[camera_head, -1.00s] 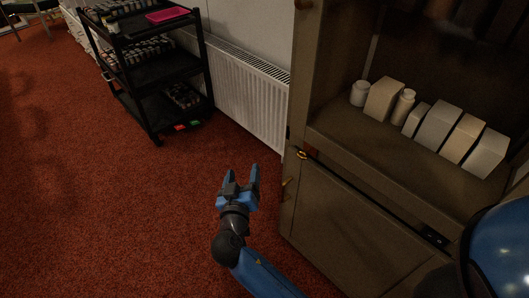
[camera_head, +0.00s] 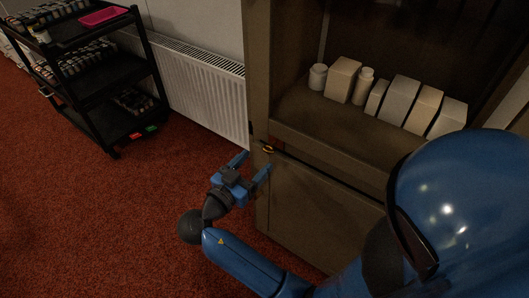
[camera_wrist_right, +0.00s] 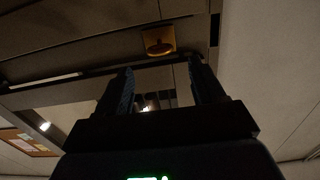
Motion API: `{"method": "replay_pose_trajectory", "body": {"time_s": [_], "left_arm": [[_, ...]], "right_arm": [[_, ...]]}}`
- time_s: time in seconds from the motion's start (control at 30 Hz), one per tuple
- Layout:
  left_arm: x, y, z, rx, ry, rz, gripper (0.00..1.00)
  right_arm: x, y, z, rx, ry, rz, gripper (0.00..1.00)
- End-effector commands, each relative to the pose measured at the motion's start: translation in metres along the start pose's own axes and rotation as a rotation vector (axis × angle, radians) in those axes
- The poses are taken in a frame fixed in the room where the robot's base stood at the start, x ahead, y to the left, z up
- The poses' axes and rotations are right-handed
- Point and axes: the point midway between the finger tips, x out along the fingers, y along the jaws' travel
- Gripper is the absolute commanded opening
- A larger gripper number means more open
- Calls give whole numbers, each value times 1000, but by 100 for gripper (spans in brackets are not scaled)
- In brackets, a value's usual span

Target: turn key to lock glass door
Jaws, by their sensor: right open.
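A small brass key (camera_head: 268,149) shows at the left edge of the brown cabinet (camera_head: 310,215), at the ledge below the shelf; its exact shape is too small to tell. In the right wrist view a brass piece (camera_wrist_right: 158,41) sits on a dark surface beyond the fingertips. My right gripper (camera_head: 251,166) is open and empty, just in front of the cabinet's left edge and a little below the key, apart from it. It also shows in the right wrist view (camera_wrist_right: 161,74). I cannot tell any glass pane in the cabinet's upper opening. My left gripper is not in view.
Several pale boxes and jars (camera_head: 398,101) stand on the cabinet shelf (camera_head: 345,138). A white radiator (camera_head: 205,92) is on the wall left of the cabinet. A black trolley (camera_head: 105,105) with a pink tray (camera_head: 103,16) stands at the left. Red carpet (camera_head: 110,220) lies clear at the lower left.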

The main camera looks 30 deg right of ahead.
Motion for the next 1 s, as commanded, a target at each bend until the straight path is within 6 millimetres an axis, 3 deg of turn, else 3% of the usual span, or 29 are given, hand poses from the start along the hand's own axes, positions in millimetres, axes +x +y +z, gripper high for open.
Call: {"method": "replay_pose_trajectory", "body": {"time_s": [0.1, 0.3, 0.77, 0.83, 1.0], "left_arm": [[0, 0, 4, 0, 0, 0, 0], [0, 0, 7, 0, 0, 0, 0], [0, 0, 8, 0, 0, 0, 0], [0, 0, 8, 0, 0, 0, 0], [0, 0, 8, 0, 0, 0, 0]], "right_arm": [[21, 1, 2, 0, -1, 5, 68], [44, 0, 1, 0, -1, 2, 68], [55, 0, 0, -1, -1, -2, 68], [54, 0, 0, -1, -1, -2, 62], [54, 0, 0, -1, -1, -2, 36]]}}
